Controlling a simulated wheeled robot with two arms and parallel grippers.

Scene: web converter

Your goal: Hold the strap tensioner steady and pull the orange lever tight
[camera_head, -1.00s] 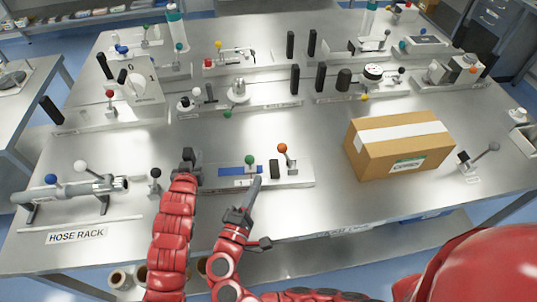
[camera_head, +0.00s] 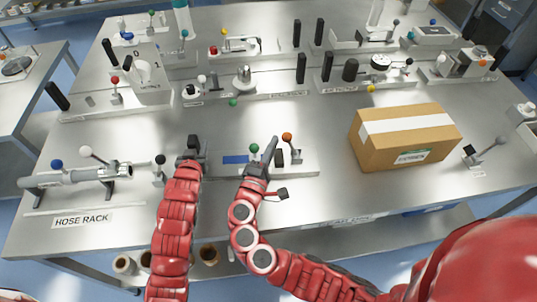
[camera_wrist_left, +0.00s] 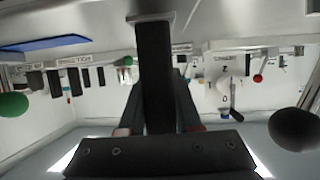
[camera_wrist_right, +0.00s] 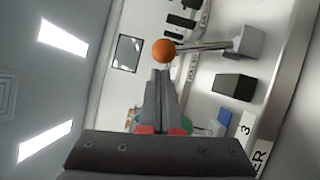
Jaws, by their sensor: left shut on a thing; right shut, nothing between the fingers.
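The strap tensioner is a light metal base (camera_head: 307,170) at the front middle of the table, with a blue strip (camera_head: 235,160) along it. The orange-knobbed lever (camera_head: 287,137) stands towards its right end, and a green knob (camera_head: 254,148) stands left of it. My left gripper (camera_head: 193,150) is shut on the black upright grip (camera_wrist_left: 152,75) at the base's left end. My right gripper (camera_head: 272,143) is shut and empty, between the green and orange knobs. In the right wrist view, the orange knob (camera_wrist_right: 163,50) appears just beyond its fingertips; I cannot tell whether they touch.
A black block (camera_head: 279,158) stands on the base close to my right gripper. A cardboard box (camera_head: 405,142) sits to the right. The hose rack (camera_head: 75,177) and a black-knobbed lever (camera_head: 160,160) stand to the left. Several fixtures line the back.

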